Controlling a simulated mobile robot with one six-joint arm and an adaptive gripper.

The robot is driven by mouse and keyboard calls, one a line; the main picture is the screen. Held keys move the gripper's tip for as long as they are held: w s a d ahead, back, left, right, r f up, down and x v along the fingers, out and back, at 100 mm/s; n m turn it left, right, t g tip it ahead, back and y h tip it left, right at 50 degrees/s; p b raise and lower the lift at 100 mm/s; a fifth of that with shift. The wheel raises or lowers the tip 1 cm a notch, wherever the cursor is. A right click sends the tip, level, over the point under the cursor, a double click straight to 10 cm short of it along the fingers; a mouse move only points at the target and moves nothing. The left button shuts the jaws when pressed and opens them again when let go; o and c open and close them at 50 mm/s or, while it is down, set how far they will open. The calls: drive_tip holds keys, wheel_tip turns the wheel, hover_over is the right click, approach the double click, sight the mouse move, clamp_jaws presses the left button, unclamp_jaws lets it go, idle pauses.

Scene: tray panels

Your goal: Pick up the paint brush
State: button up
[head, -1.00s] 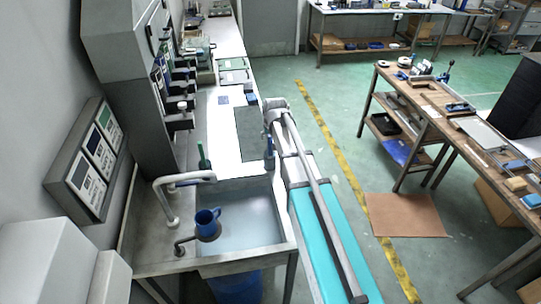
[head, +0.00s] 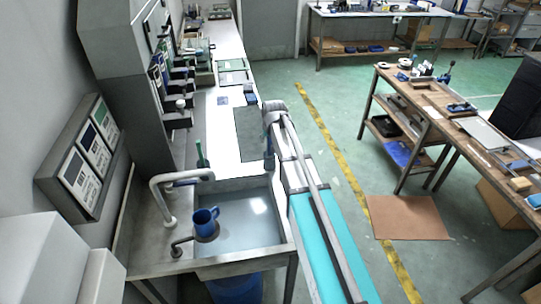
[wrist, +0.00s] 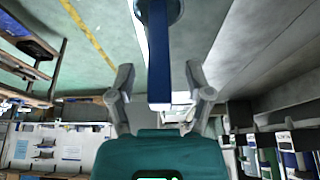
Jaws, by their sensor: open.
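A slim upright green thing (head: 201,155) stands at the back edge of the sink in the head view. It may be the paint brush, but it is too small to tell. My gripper (wrist: 160,68) shows in the wrist view with its two grey fingers spread wide. A long blue bar (wrist: 158,55) appears between the fingers in that view. I cannot tell whether it is part of my own arm, and the fingers do not close on it. In the head view my arm reaches along the right side of the sink, and the gripper itself is hard to make out.
The sink (head: 240,239) has a pale tap (head: 163,200) and a blue mug (head: 205,220) at its left. A long white counter (head: 222,130) runs behind it. A wooden workbench (head: 440,110) stands at the right. The green floor between is mostly clear.

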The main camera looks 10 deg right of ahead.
drive_tip(key=shift+b+x, duration=0.55)
drive_tip(key=shift+x, duration=0.35)
clamp_jaws()
